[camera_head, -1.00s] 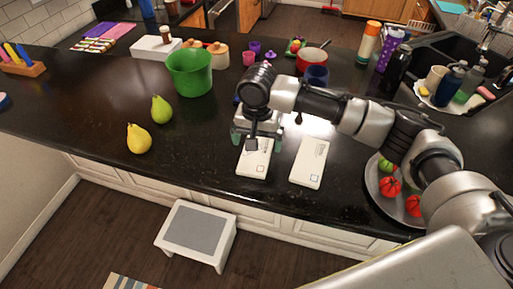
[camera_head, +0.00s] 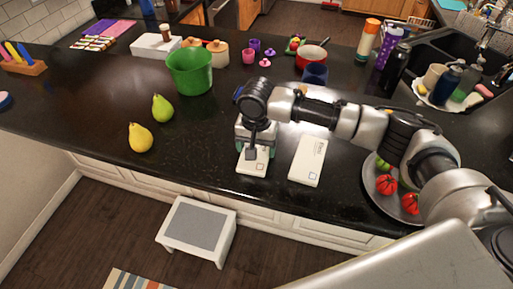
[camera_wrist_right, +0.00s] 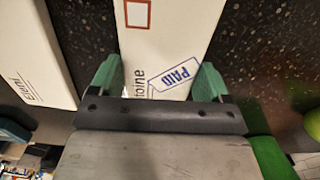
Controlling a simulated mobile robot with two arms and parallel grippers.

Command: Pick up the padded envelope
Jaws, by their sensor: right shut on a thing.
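Two white, flat envelopes lie side by side on the black counter in the head view. The left envelope (camera_head: 252,166) is under my right gripper (camera_head: 256,149); the other envelope (camera_head: 307,162) lies to its right. In the right wrist view, the green fingers of my right gripper (camera_wrist_right: 158,82) are shut on the long sides of the left envelope (camera_wrist_right: 170,38), which bears a blue "PAID" stamp and a red square. The other envelope (camera_wrist_right: 35,50) shows at the left there. I cannot tell whether the held one is lifted. My left gripper is not in view.
A yellow pear (camera_head: 140,138), a green pear (camera_head: 162,108) and a green bucket (camera_head: 190,72) stand to the left. A round tray (camera_head: 375,198) with tomatoes is at the right, under my arm. The counter's front edge is close to the envelopes. A step stool (camera_head: 197,230) stands on the floor.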

